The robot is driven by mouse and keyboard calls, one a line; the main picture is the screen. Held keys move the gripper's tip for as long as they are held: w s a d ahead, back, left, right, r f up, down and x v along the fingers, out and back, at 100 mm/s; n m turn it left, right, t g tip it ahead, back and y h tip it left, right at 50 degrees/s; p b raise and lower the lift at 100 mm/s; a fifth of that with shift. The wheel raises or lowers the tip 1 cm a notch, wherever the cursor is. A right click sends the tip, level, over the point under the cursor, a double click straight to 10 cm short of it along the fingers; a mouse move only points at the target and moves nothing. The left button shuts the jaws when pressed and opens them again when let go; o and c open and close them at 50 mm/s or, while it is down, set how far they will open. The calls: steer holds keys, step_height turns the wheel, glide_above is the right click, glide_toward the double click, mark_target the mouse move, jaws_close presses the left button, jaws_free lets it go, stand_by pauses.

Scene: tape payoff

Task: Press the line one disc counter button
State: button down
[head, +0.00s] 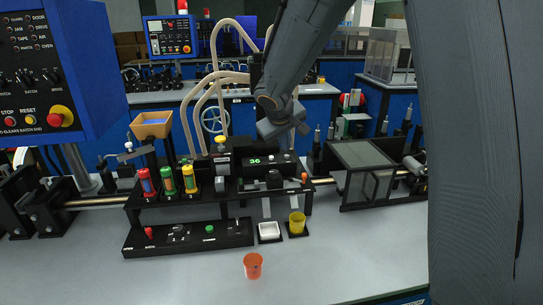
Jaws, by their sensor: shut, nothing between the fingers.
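The counter box (258,162) is black, with a green lit display reading 36, and stands on the black rack in the middle of the bench. A small pale spot beside the digits may be its button, but it is too small to tell. My arm comes down from the top right. My gripper (287,126) is at its end, above and behind the counter box in the picture, apart from it as far as I can see. It is shut and empty; its fingertips are hard to make out against the dark wrist.
Red, green and yellow tubes (168,181) stand left of the counter. A white tray (269,238), a yellow cup (297,223) and an orange cup (253,265) are in front. A blue control panel (45,75) hangs at upper left. A dark-framed guard (366,172) stands right.

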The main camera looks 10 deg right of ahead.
step_height(320, 180, up, 4)
steer(key=n+t, duration=0.1)
steer(key=t, duration=0.1)
glide_above(271, 158)
steer(key=shift+s+a+r, duration=0.1)
steer(key=shift+s+r, duration=0.05)
steer(key=shift+s, duration=0.05)
steer(key=shift+f, duration=0.2)
step_height(271, 158, down, 6)
steer(key=b, duration=0.5)
steer(key=shift+f, duration=0.25)
step_height(271, 158, down, 2)
steer(key=b, duration=0.2)
steer(key=shift+b, duration=0.4)
steer(key=shift+f+b, duration=0.9)
steer(key=shift+b, duration=0.6)
stand_by(1.7)
steer(key=shift+r, duration=0.1)
steer(key=shift+r+p, duration=0.55)
steer(key=shift+r, duration=0.25)
steer(key=shift+r, duration=0.1)
